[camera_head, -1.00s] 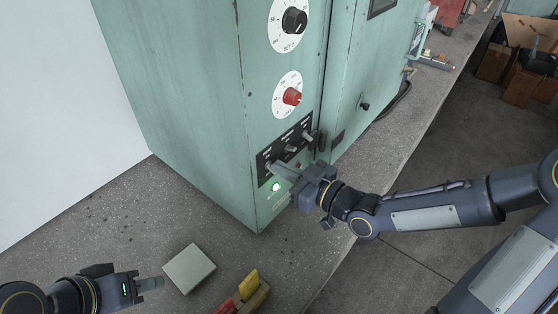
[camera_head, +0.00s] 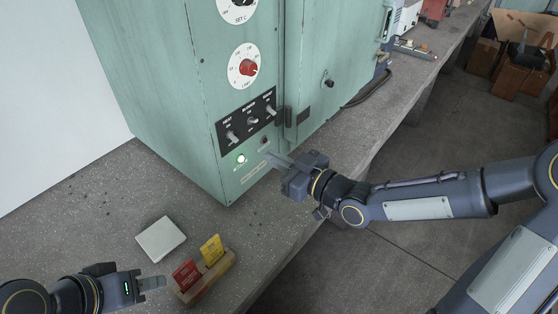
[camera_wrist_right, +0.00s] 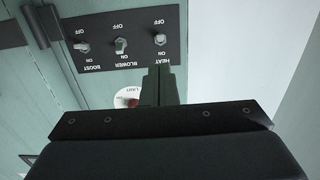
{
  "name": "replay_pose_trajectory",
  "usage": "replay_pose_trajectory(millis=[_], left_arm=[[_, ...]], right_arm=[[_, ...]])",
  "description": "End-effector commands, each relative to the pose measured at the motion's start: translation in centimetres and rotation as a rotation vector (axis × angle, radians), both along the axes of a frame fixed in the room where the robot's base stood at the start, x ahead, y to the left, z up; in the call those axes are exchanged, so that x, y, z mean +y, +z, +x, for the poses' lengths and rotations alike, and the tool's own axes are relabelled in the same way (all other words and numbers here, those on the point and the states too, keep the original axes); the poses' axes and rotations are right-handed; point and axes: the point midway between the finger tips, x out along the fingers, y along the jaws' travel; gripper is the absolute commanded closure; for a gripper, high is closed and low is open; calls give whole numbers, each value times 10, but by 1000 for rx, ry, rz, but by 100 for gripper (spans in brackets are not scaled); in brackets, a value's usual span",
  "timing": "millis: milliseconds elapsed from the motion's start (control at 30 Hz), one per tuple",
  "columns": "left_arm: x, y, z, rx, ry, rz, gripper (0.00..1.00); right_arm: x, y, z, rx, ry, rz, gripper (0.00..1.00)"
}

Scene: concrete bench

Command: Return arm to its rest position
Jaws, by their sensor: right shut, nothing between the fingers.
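My right gripper (camera_head: 272,156) is shut and empty, just off the cabinet's front below and to the right of the black switch panel (camera_head: 221,127). In the right wrist view its shut fingers (camera_wrist_right: 160,85) point toward the panel (camera_wrist_right: 140,62), with the HEAT, BLOWER and BOOST toggles clear of them. My left gripper (camera_head: 158,283) is low at the left over the bench; its finger gap cannot be made out. The green cabinet (camera_head: 165,100) stands upright on the bench, with a lit green lamp (camera_head: 241,159) below the switches.
A pale square block (camera_head: 161,239) lies on the concrete bench (camera_head: 100,205). A wooden holder (camera_head: 217,274) with a red card (camera_head: 186,275) and a yellow card (camera_head: 211,250) stands close to the left gripper. A red-knobbed dial (camera_head: 247,68) sits above the switches. Open floor lies right of the bench.

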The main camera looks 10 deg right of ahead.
Motion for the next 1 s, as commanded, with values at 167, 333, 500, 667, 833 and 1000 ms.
replay_pose_trajectory(millis=[167,333,500,667,833,1000], left_arm=[[0,0,0,0,0,0,64],[0,0,0,0,0,0,64],[0,1,0,0,0,0,64],[0,6,0,0,0,0,64],[0,12,0,0,0,0,64],[0,18,0,0,0,0,64]], right_arm=[[0,0,0,0,0,0,100],[0,0,0,0,0,0,100],[-4,-3,-1,22,-15,-36,100],[-35,-16,-10,154,-115,-216,100],[-110,-21,-49,422,-356,-392,100],[-166,-12,-126,720,-568,-350,100]])
